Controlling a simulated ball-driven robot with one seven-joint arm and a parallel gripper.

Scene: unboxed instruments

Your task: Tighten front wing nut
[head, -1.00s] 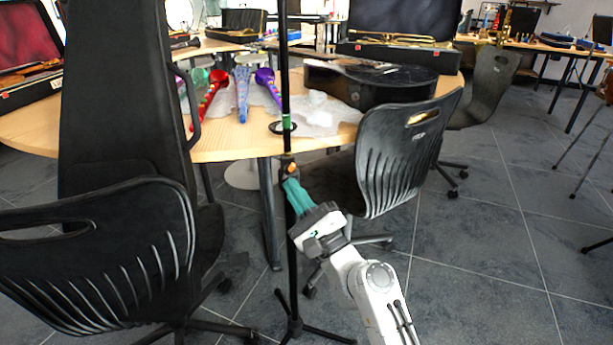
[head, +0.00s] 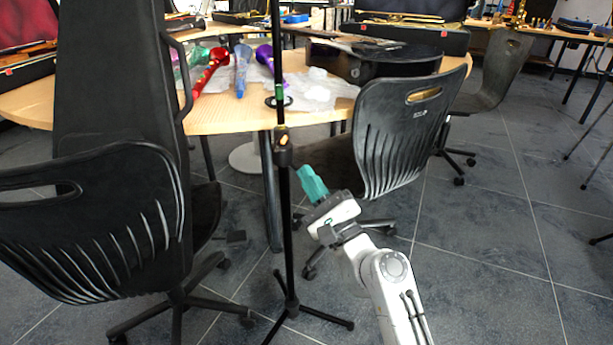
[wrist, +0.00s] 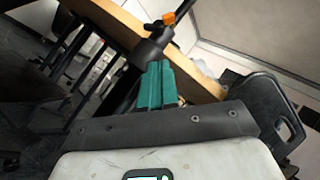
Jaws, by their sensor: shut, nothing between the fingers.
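A black stand (head: 284,220) rises from a tripod base on the floor, in front of the table. An orange wing nut (head: 284,140) sits on its collar, just below table height. In the wrist view the orange wing nut (wrist: 169,18) is at the top, above the black collar. My gripper (head: 303,170), with teal fingers, is to the right of the stand and a little below the nut, apart from both. In the wrist view the teal fingers (wrist: 156,64) lie side by side, shut and empty, pointing toward the collar.
A black office chair (head: 90,225) stands close on the left, and another (head: 402,135) stands right behind my gripper. The wooden table (head: 225,118) behind holds colourful instruments and a black guitar case (head: 375,62). Floor at the right (head: 480,250) is clear.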

